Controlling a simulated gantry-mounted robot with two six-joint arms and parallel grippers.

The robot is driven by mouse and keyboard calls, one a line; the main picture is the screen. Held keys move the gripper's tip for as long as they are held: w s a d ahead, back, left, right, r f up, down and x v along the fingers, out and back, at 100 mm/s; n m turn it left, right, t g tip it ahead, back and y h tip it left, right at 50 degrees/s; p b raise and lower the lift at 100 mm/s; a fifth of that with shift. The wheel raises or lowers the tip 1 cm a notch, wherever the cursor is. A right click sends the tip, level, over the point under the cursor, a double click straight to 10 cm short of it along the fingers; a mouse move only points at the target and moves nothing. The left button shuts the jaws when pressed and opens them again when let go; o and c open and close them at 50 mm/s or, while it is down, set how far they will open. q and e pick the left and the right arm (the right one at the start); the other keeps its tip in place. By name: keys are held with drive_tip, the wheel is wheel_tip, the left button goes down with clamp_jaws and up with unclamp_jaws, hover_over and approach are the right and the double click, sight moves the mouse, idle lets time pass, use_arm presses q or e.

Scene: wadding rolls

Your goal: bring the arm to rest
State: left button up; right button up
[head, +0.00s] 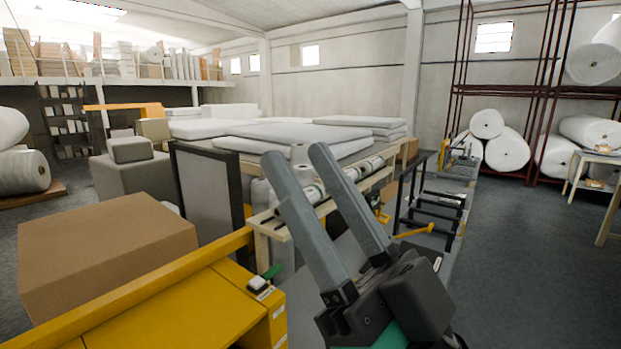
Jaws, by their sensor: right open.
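My right gripper (292,172) shows in the lower middle of the head view, its two long grey fingers pointing up and to the left. The fingers stand apart with a clear gap between them, and nothing is held in the gap. The gripper appears in front of a wooden rack with rolls (312,194); I cannot tell how far apart they are. My left gripper is out of the picture.
A yellow cabinet (185,312) and a large brown box (105,250) fill the lower left. Stacked white foam sheets (290,134) lie behind the gripper. A black metal frame (432,210) stands to the right. Open grey floor (530,250) lies further right, before white rolls (507,150).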

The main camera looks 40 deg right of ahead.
wheel_tip(320, 180, up, 29)
drive_tip(key=p, duration=2.8)
drive_tip(key=shift+f+p, duration=0.15)
drive_tip(key=shift+p, duration=0.25)
